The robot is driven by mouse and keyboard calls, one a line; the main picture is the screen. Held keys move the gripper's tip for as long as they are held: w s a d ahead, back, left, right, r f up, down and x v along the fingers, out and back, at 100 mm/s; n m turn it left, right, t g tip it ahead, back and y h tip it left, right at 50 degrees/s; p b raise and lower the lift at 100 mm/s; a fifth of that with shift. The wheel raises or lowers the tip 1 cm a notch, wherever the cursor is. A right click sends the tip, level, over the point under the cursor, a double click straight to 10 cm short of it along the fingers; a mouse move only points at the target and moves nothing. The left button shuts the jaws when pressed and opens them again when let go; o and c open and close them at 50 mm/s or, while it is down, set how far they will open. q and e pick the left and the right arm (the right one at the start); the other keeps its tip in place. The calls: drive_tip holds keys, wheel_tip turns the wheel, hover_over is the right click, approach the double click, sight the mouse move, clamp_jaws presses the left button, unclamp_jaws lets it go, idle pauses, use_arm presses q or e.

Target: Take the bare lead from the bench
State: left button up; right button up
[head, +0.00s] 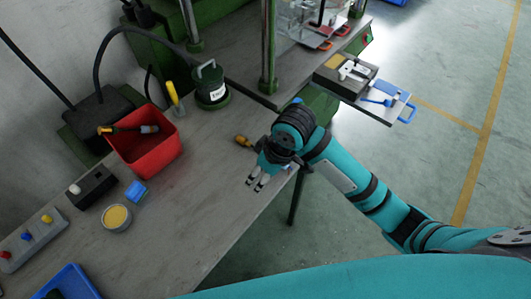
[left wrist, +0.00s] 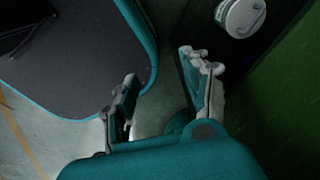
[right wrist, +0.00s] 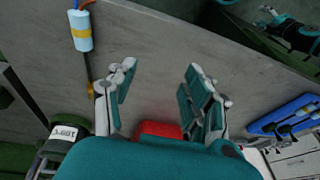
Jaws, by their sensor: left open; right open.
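A slim part, which looks like the bare lead, lies on the bench. In the right wrist view it has a pale blue sleeve with a yellow band (right wrist: 83,32), orange and blue ends, and a dark stem with a yellow tip. In the head view only its orange-yellow end (head: 243,140) shows clearly; my right arm hides the rest. My right gripper (head: 258,184) is open and empty above the bench's front edge. In its wrist view the lead lies left of the open fingers (right wrist: 158,95), not between them. My left gripper (left wrist: 160,85) is open and empty, out of the head view.
A red bin (head: 165,160) holding a yellow-handled tool, a labelled green pot (head: 210,88) and a yellow-filled tin (head: 117,217) stand on the bench. A blue tray (head: 75,278) is at lower left. A press post (head: 268,45) rises behind. The bench middle is clear.

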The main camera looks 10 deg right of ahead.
drive_tip(key=w+d+r+g+h, duration=0.1)
drive_tip(key=w+d+r+h, duration=0.2)
drive_tip(key=w+d+r, duration=0.45)
drive_tip(key=f, duration=0.3)
drive_tip(key=w+f+p, duration=0.1)
drive_tip(key=f, duration=0.3)
drive_tip(key=a+f, duration=0.1)
drive_tip(key=f, duration=0.2)
drive_tip(key=shift+w+f+p, duration=0.25)
drive_tip(key=shift+w+p, duration=0.05)
drive_tip(key=shift+p, duration=0.05)
wheel_tip(320, 180, down, 4)
drive_tip(key=shift+s+d+f+p, duration=0.1)
drive_tip(key=shift+p, duration=0.5)
drive_tip(key=shift+f, duration=0.55)
clamp_jaws()
